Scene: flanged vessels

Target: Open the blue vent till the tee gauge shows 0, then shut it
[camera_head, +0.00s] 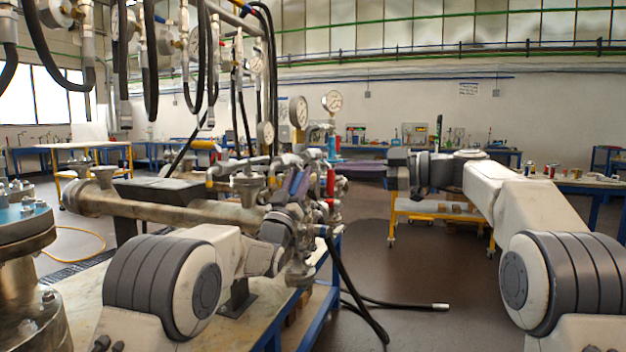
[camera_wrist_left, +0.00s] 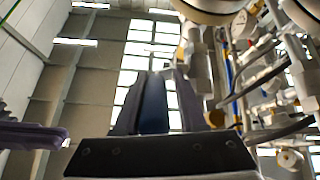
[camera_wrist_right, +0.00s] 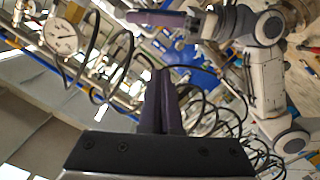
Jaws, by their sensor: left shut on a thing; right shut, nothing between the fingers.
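My left gripper (camera_head: 298,182) is at the pipework on the bench. In the left wrist view its fingers (camera_wrist_left: 153,105) are closed around a blue piece (camera_wrist_left: 153,107), which looks like the blue vent's handle. Its joint with the pipe is hidden. An upright blue part (camera_head: 331,146) stands beyond the gripper. Several round gauges show above the pipes, one at the top right (camera_head: 333,102) and another beside it (camera_head: 299,112). I cannot tell which is the tee gauge. A white dial (camera_wrist_right: 60,37) shows in the right wrist view, its numbers unreadable. My right gripper (camera_head: 365,169) is shut and empty, right of the pipework.
Red valve parts (camera_head: 331,181) sit close to the left gripper. Black hoses hang at upper left, and one (camera_head: 355,290) trails to the floor. A large flanged vessel (camera_head: 25,240) stands at left. A yellow trolley (camera_head: 440,211) stands behind my right arm. Open floor lies between the arms.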

